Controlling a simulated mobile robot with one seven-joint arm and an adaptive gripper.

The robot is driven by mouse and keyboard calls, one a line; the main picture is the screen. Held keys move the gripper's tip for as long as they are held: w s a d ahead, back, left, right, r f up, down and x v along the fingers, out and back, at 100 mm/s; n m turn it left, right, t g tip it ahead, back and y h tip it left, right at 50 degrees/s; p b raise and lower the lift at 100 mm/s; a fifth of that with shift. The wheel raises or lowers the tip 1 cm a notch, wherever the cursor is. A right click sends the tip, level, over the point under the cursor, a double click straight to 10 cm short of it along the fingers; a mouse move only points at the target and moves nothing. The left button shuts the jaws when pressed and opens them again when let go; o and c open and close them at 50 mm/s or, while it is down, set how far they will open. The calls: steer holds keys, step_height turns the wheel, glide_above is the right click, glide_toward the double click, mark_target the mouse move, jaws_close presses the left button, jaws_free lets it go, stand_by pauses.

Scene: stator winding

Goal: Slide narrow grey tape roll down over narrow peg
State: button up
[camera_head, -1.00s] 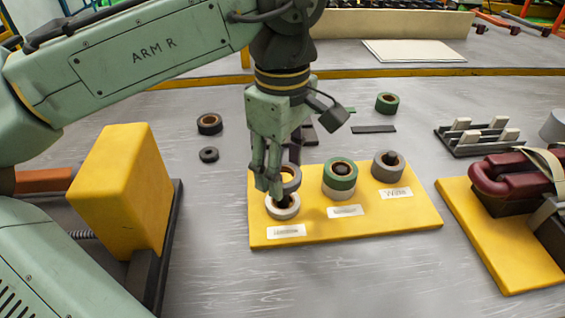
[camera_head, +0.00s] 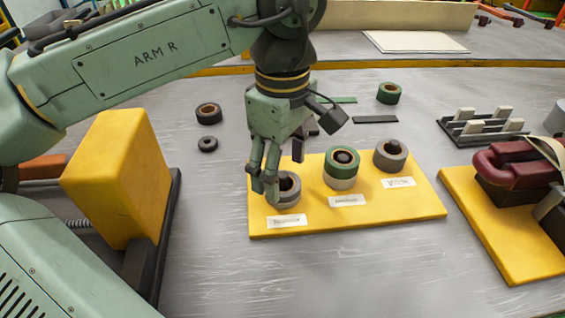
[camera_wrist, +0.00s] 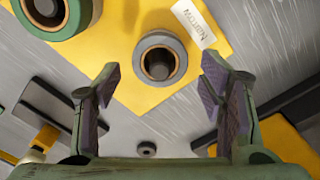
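My gripper (camera_head: 264,190) is at the roll's left side in the head view. In the wrist view its fingers are spread wide, with nothing between the pads. The roll's seating underneath is hidden.
A green roll (camera_head: 341,157) on a pale roll stands on the middle peg, and a grey roll (camera_head: 390,154) on the wide peg. Loose rolls (camera_head: 209,113) lie behind the yellow board (camera_head: 380,218). A yellow block (camera_head: 120,180) stands left; a red coil (camera_head: 515,165) is right.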

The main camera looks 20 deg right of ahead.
steer(key=shift+o, duration=0.6)
steer(key=shift+r, duration=0.1)
step_height(320, 180, up, 12)
steer(key=shift+s, duration=0.1)
stand_by(0.6)
